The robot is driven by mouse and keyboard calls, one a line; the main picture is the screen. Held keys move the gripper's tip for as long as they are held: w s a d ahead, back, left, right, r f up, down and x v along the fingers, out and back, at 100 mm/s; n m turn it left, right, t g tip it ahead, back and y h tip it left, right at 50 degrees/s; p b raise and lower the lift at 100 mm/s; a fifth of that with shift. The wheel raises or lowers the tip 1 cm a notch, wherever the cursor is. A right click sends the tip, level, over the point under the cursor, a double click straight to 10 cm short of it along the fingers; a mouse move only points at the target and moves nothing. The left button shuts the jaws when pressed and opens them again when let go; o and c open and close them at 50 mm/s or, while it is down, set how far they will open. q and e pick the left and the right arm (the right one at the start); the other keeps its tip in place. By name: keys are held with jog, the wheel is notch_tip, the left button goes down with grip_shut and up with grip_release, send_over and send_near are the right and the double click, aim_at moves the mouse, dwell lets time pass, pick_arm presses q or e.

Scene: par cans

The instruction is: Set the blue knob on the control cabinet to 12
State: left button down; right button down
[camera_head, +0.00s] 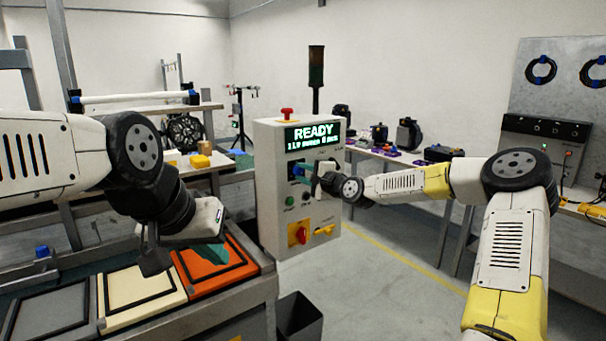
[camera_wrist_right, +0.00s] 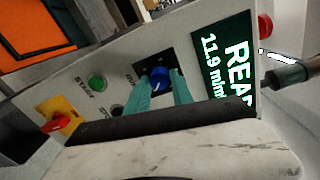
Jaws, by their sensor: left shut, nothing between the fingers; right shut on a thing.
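The control cabinet (camera_head: 272,190) stands in the middle of the head view, its green display (camera_head: 313,135) reading READY with a smaller line under it. In the right wrist view the display (camera_wrist_right: 226,70) reads 11.9 in its second line. The blue knob (camera_wrist_right: 160,77) sits on a dark plate on the cabinet's front. My right gripper (camera_wrist_right: 161,88) has its teal fingers shut on the blue knob. In the head view my right gripper (camera_head: 303,171) reaches the cabinet front from the right. My left gripper (camera_head: 150,262) is shut and empty above the coloured panels at left.
The cabinet also carries a green button (camera_wrist_right: 97,83), a red-and-yellow switch (camera_head: 299,234) and a red top button (camera_head: 287,113). A dark bin (camera_head: 299,320) stands on the floor below. Orange (camera_head: 240,275) and cream panels lie on the left bench. Floor at right is clear.

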jog(key=shift+f, duration=0.15)
dwell(0.4)
jog(key=c, duration=1.1)
grip_release()
jog(key=v, duration=0.7)
jog(key=shift+s+d, duration=0.25)
jog(key=shift+s, duration=0.1)
